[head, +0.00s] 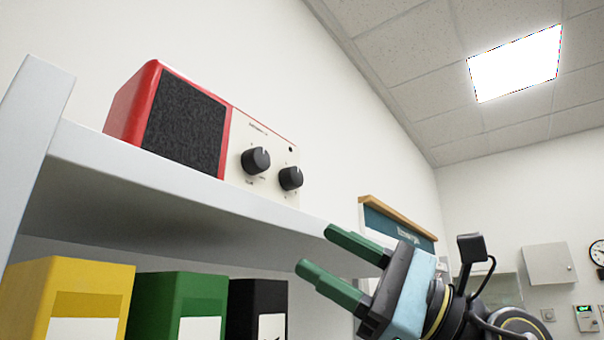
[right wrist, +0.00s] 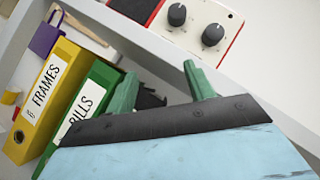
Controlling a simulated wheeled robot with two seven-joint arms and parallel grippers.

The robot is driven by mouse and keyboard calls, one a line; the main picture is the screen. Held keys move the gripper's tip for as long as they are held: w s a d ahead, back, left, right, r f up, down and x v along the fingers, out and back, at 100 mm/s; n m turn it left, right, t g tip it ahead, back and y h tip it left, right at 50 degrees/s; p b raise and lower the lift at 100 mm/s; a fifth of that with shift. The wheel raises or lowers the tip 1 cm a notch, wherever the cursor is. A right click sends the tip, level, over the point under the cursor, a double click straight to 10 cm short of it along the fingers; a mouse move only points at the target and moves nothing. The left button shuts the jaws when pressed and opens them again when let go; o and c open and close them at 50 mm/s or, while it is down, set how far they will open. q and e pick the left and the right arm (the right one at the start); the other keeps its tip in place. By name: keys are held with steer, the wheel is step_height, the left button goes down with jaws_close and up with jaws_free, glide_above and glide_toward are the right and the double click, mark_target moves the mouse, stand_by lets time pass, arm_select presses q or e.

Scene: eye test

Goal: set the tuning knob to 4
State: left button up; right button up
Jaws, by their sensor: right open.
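A red radio (head: 131,105) with a dark speaker grille and a cream front panel (head: 250,132) stands on the upper shelf. Two black knobs sit on its panel, a left knob (head: 255,161) and a right knob (head: 291,178). The print beside them is too small to read, so I cannot tell which is the tuning knob or where it points. Both knobs also show at the top of the right wrist view, the left one (right wrist: 177,14) and the right one (right wrist: 212,34). My right gripper (head: 314,249) is open and empty, below and right of the knobs, apart from the radio.
The upper shelf board (head: 180,196) has its front edge between the gripper and the radio. Yellow (head: 95,278), green (head: 180,290) and black (head: 258,298) binders stand below it. A framed board (head: 397,222) hangs on the wall behind. The space before the radio is clear.

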step_height(320, 180, up, 5)
steer(key=s+n+t+h, duration=0.2)
steer(key=n+h, duration=0.3)
steer(key=n, duration=0.1)
steer(key=n+t+h, duration=0.2)
steer(key=t+h, duration=0.4)
glide_toward(296, 176)
steer(key=p+x, duration=0.1)
steer(key=x, duration=0.8)
steer(key=shift+d+p, duration=0.1)
steer(key=shift+p, duration=0.3)
arm_select(q)
steer(key=shift+d+r, duration=0.9)
steer(key=shift+a, duration=0.15)
steer(key=shift+s+a, duration=0.1)
steer(key=shift+a, duration=0.05)
arm_select(e)
steer(key=c, duration=1)
